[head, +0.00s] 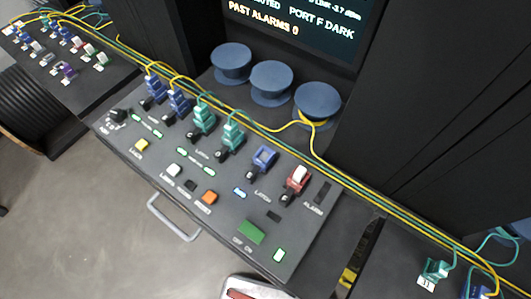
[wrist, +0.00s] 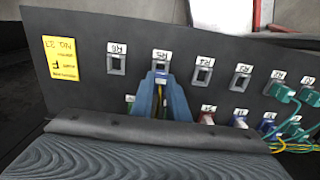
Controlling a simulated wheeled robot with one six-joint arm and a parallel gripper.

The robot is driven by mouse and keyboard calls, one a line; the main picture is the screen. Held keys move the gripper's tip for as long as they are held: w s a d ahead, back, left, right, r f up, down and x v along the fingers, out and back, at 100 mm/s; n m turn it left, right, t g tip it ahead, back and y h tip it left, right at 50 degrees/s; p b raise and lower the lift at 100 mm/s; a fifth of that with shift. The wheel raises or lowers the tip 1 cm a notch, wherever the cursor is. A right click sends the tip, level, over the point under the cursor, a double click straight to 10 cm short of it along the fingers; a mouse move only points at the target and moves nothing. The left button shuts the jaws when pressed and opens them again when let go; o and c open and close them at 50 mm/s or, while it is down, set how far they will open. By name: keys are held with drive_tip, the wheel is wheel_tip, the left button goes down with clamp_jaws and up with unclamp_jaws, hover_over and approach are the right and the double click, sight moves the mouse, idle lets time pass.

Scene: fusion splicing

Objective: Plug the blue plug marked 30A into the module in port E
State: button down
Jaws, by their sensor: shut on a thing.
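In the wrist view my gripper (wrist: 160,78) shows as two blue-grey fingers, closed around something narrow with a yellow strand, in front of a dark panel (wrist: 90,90). The held thing is mostly hidden by the fingers; it looks like a plug with a yellow lead, and no mark on it is readable. The fingertips are just below the socket tagged R5 (wrist: 160,57); I cannot tell whether they touch the panel. My gripper is not in the head view.
The panel has a row of sockets, including R6 (wrist: 116,65) and R4 (wrist: 202,75). The head view shows a console (head: 150,165) with blue and green plugs, spools (head: 272,80) and yellow cables.

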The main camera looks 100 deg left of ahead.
drive_tip(key=shift+r+p, duration=0.9)
drive_tip(key=shift+r, duration=0.55)
